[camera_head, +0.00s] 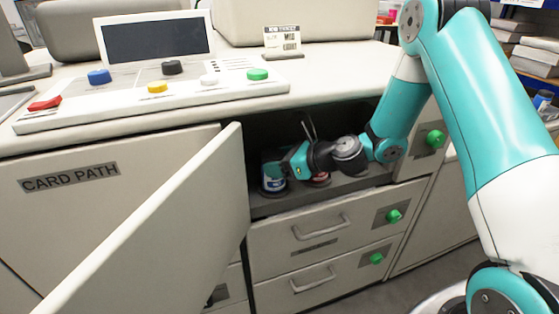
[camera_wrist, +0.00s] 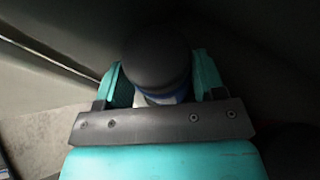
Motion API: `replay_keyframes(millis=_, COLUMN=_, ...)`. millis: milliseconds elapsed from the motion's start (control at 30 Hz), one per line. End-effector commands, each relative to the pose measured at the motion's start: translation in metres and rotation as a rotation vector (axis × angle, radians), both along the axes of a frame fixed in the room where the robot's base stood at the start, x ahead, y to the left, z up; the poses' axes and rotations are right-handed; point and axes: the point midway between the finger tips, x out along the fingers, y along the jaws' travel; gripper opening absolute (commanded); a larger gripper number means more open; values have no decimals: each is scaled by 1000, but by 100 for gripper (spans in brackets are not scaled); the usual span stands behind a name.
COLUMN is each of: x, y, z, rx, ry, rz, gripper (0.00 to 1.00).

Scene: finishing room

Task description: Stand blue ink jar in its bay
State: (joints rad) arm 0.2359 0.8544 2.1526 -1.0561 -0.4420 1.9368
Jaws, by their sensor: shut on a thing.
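The blue ink jar (camera_head: 273,179) is inside the open compartment of the machine, near its left side. It has a blue and white body. In the wrist view the jar (camera_wrist: 158,65) shows a round black lid and a blue band, between the two teal fingers. My gripper (camera_head: 284,172) is shut on the jar; in the wrist view the gripper (camera_wrist: 158,82) has a finger on each side of it. The jar looks upright and low, near the compartment floor (camera_head: 300,198). Whether its base touches the floor, and the bay's outline, I cannot tell.
A jar with red (camera_head: 320,179) stands just right, partly hidden by my wrist. An open door panel (camera_head: 150,235) stands close on the left. Drawers (camera_head: 320,232) with green knobs lie below. A control console (camera_head: 155,90) sits on the counter above.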

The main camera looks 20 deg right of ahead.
Motion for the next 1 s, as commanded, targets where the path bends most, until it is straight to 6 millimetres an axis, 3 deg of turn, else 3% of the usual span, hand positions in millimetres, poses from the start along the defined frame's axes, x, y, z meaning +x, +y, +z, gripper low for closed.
replay_keyframes(millis=233, x=0, y=0, z=-2, rx=1, ry=-2, rz=1, gripper=29)
replay_keyframes(millis=267, x=0, y=0, z=-2, rx=0, ry=-1, rz=1, gripper=68)
replay_keyframes(millis=367, x=0, y=0, z=-2, rx=0, ry=-1, rz=1, gripper=89)
replay_keyframes(millis=700, x=-1, y=-1, z=2, rx=0, ry=-1, rz=0, gripper=89)
replay_keyframes(millis=867, x=-17, y=-19, z=4, rx=1, ry=2, rz=-5, gripper=89)
replay_keyframes(millis=1000, x=-41, y=-43, z=4, rx=3, ry=3, rz=-7, gripper=89)
